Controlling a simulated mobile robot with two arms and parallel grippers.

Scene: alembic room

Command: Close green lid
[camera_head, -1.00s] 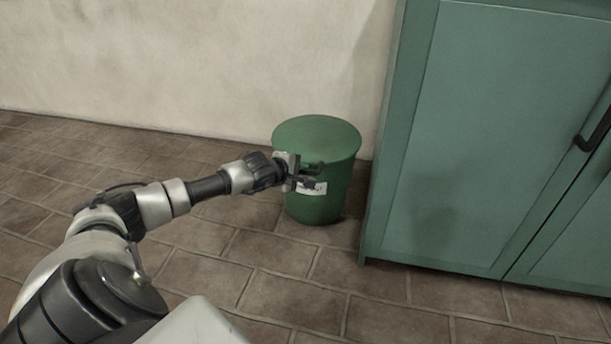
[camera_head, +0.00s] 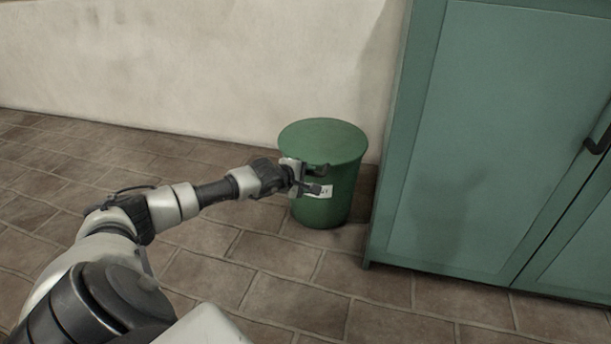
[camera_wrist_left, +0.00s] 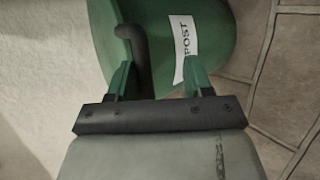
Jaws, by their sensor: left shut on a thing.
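The green lid (camera_head: 322,137) lies flat on top of the round green bin (camera_head: 335,208), covering its opening with no gap that I can see. My left gripper (camera_head: 316,180) is at the front of the bin, just below the lid's rim and beside a white label. In the left wrist view a dark curved handle (camera_wrist_left: 138,52) comes down between the fingers of the left gripper (camera_wrist_left: 158,80), and the jaws are shut on it. The label (camera_wrist_left: 183,48) shows the letters "POST" there. My right gripper is not in view.
A green cabinet (camera_head: 480,140) with a dark handle (camera_head: 598,142) stands close to the bin's right. A pale wall (camera_head: 180,65) is behind. The tiled floor (camera_head: 290,290) in front of the bin is clear.

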